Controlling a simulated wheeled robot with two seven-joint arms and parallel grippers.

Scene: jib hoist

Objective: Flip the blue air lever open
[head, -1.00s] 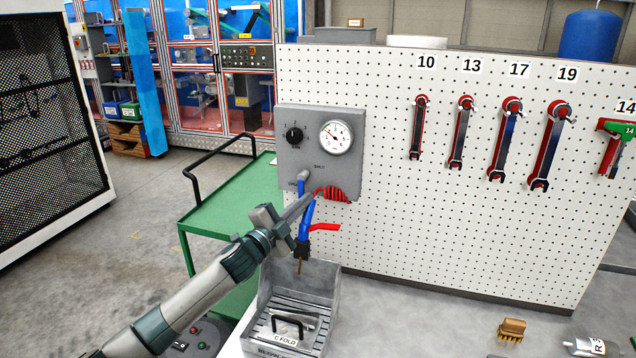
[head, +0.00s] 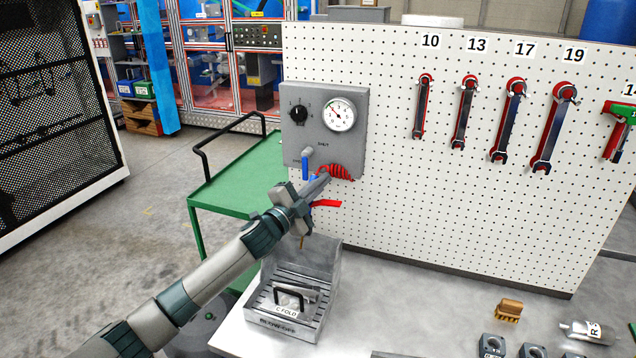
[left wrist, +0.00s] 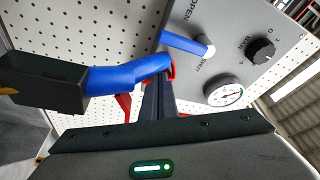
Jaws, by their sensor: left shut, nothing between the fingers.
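The blue air lever (head: 305,168) hangs down from its grey valve on the grey panel (head: 350,92). In the left wrist view the lever (left wrist: 184,43) runs from its pale hub, beside the word OPEN. My left gripper (head: 322,180) is shut and empty, just below and right of the lever in the head view. In the left wrist view its shut fingers (left wrist: 158,88) are apart from the lever in the picture. The gripper hides most of the blow gun below the panel; its blue body (left wrist: 128,76) shows in the left wrist view. My right gripper is not in view.
A red coiled hose (head: 341,172) and the blow gun's red trigger (head: 326,203) are close to the fingers. A grey tray (head: 270,301) stands below. A green cart (head: 235,180) is left of the pegboard (head: 400,190), where wrenches hang at right.

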